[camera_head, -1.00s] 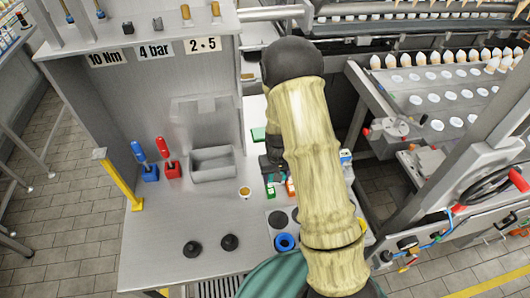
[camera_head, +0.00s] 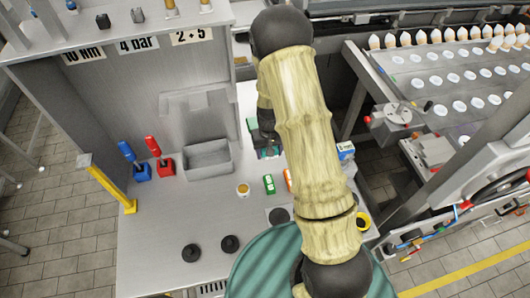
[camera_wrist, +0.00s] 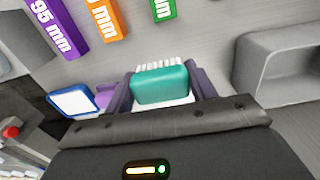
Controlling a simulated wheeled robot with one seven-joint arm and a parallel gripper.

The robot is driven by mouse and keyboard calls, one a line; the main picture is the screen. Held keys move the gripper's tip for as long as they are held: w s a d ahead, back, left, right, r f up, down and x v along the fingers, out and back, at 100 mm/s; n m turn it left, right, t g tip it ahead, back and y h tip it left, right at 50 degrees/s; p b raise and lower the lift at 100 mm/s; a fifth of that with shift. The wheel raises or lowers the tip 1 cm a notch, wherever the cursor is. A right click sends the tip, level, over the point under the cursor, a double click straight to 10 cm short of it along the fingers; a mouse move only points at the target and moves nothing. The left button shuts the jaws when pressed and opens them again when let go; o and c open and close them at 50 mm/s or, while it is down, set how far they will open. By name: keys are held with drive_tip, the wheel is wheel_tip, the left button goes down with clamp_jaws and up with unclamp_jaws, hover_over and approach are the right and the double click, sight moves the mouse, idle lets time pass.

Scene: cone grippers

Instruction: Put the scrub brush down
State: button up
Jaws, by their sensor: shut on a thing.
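The scrub brush (camera_wrist: 160,84) has a teal back and white bristles. In the wrist view it sits between the two dark purple fingers of my gripper (camera_wrist: 162,88), which is shut on it. In the head view my gripper (camera_head: 267,146) is over the bench, right of the grey bin, with a bit of teal (camera_head: 268,154) at its tip. My arm hides part of the bench there. I cannot tell whether the brush touches the surface.
The grey bin (camera_head: 207,160) stands left of my gripper. A green labelled block (camera_head: 269,184) and an orange one (camera_head: 288,180) lie nearer. A small yellowish cup (camera_head: 243,190), two black knobs and blue and red levers are on the bench.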

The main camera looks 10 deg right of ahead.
drive_tip(key=shift+w+r+m+b, duration=0.15)
drive_tip(key=shift+w+m+b, duration=0.2)
drive_tip(key=shift+w+m, duration=0.3)
drive_tip(key=w+r+m, duration=0.1)
drive_tip(key=m, duration=0.1)
drive_tip(key=w+r+m+b, duration=0.1)
drive_tip(key=w+m, duration=0.1)
drive_tip(key=m, duration=0.1)
drive_tip(key=w+r+m+b, duration=0.1)
drive_tip(key=m, duration=0.1)
drive_tip(key=shift+w+r+m, duration=0.25)
drive_tip(key=shift+w+r, duration=0.05)
drive_tip(key=shift+r, duration=0.05)
drive_tip(key=shift+f, duration=0.1)
drive_tip(key=shift+f+p, duration=0.6)
drive_tip(key=shift+f, duration=2.25)
drive_tip(key=shift+a, duration=0.1)
drive_tip(key=shift+f+p, duration=0.65)
drive_tip(key=shift+f, duration=1.45)
